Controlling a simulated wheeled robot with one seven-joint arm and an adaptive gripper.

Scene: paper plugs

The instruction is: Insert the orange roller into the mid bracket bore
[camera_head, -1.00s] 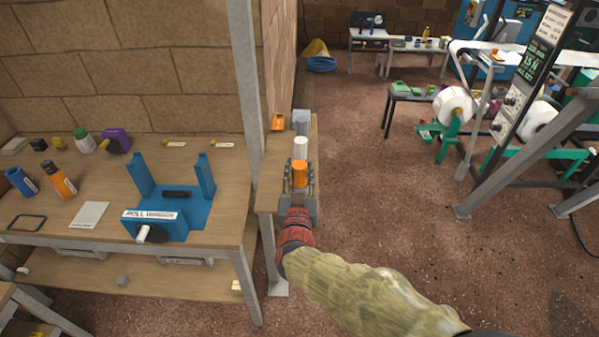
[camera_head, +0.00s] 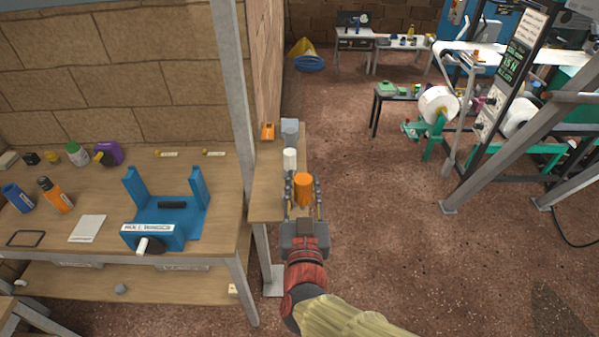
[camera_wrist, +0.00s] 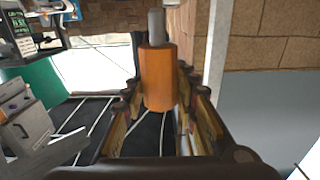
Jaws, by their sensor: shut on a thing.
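My gripper (camera_head: 303,179) is shut on an orange roller (camera_head: 303,192), which stands up between its fingers. In the head view it appears in front of the narrow side table. The wrist view shows the orange roller (camera_wrist: 158,80) with a grey shaft end (camera_wrist: 157,24) pointing away from my gripper (camera_wrist: 160,92). A blue roll winder (camera_head: 165,222) with two uprights and a white spindle (camera_head: 143,245) stands on the bench to the left. I cannot tell which part is the mid bracket, and no bore is clearly visible.
A white cylinder (camera_head: 290,158), a grey block (camera_head: 290,128) and an orange block (camera_head: 267,131) are on the side table (camera_head: 265,190). A metal post (camera_head: 231,90) rises between the bench and my gripper. Open floor lies to the right.

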